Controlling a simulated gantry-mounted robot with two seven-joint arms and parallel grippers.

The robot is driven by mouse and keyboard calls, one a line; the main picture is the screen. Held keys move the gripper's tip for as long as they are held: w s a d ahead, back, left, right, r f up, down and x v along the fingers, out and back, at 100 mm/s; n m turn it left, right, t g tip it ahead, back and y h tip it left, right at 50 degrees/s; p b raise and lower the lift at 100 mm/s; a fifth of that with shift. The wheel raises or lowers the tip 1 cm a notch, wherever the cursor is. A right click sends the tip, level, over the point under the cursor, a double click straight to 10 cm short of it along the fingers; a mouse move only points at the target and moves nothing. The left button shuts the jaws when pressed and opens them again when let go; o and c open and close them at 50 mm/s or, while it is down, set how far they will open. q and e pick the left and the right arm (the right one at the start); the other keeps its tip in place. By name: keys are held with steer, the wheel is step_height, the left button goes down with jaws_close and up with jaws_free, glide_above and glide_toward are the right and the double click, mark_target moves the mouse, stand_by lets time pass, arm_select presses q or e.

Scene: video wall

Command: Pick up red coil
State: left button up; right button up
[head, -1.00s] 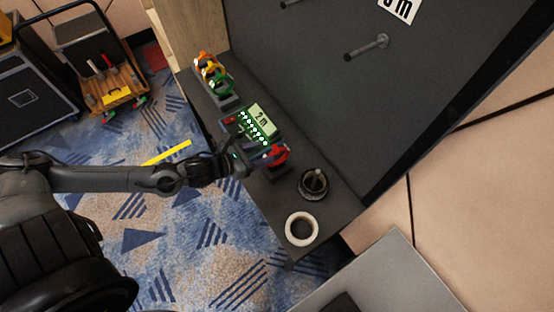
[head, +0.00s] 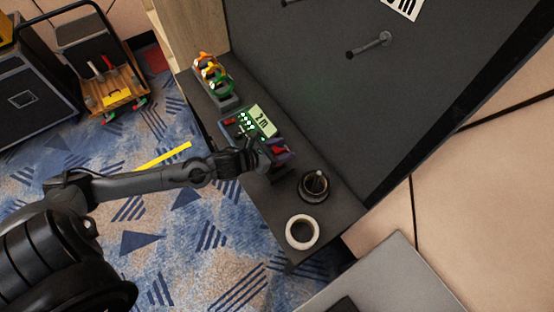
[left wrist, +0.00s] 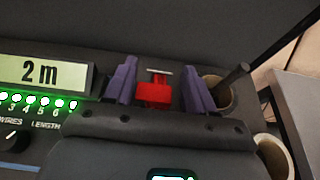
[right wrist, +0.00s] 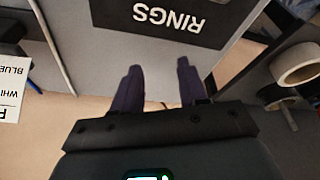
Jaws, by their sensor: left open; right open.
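The red coil (head: 278,151) is at the near end of the device with the "2 m" display, on the dark shelf; in the head view my left gripper partly hides it. In the left wrist view the red coil (left wrist: 154,95) shows between the two purple fingers, with visible gaps on both sides. My left gripper (left wrist: 159,67) is open around it; whether a finger touches it cannot be told. My right gripper (right wrist: 160,68) is open and empty, over a grey surface with a "RINGS" label; it is outside the head view.
The display device (head: 262,120) stands beside the coil. Orange, yellow and green coils (head: 212,72) sit in a rack farther back. The dark panel (head: 330,100) rises behind the shelf.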

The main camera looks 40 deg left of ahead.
arm_select(q)
jaws_close()
stand_by(0.4)
steer(key=shift+r, duration=0.15)
